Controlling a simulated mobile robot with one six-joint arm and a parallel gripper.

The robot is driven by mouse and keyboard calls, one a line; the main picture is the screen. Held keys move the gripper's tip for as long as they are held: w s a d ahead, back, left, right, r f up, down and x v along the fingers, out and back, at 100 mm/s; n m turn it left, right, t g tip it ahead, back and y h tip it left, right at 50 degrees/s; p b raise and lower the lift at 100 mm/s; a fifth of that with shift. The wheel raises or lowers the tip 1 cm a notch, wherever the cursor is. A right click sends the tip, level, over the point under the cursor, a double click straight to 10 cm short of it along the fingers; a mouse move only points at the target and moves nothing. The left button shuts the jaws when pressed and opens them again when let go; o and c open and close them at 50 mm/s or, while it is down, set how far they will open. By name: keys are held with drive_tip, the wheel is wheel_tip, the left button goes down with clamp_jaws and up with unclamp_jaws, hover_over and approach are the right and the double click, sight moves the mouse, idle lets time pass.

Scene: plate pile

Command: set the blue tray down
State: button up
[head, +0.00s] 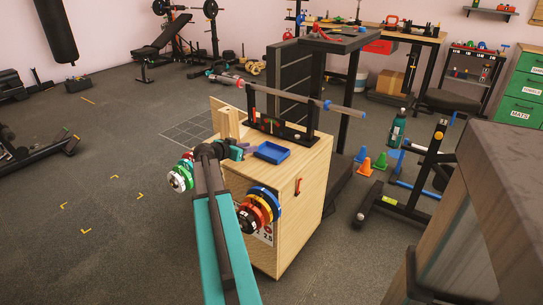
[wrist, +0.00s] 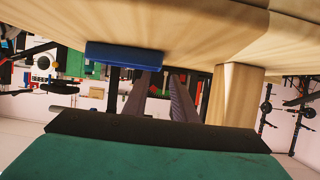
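The blue tray (head: 271,152) sits level on top of the wooden cabinet (head: 297,185), near its front edge. In the wrist view, which is upside down, the tray (wrist: 125,55) lies against the pale wooden top (wrist: 180,25). My gripper (head: 240,150) is just left of the tray, low over the cabinet top. In the wrist view the two dark fingers of my gripper (wrist: 168,80) stand apart with a gap and nothing shows between them. The tray is beside the left fingertip; whether they touch I cannot tell.
A wooden upright (head: 225,120) stands left of my gripper. A rack with a horizontal bar (head: 300,97) stands behind the tray. Coloured weight plates (head: 261,208) hang on the cabinet's front, others (head: 181,173) at its left. Small cones (head: 365,166) are on the floor to the right.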

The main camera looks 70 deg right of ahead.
sight(272, 153)
drive_tip(key=shift+s+d+f, duration=0.1)
drive_tip(key=shift+d+f, duration=0.05)
drive_tip(key=shift+d, duration=0.2)
drive_tip(key=shift+x, duration=2.8)
clamp_jaws()
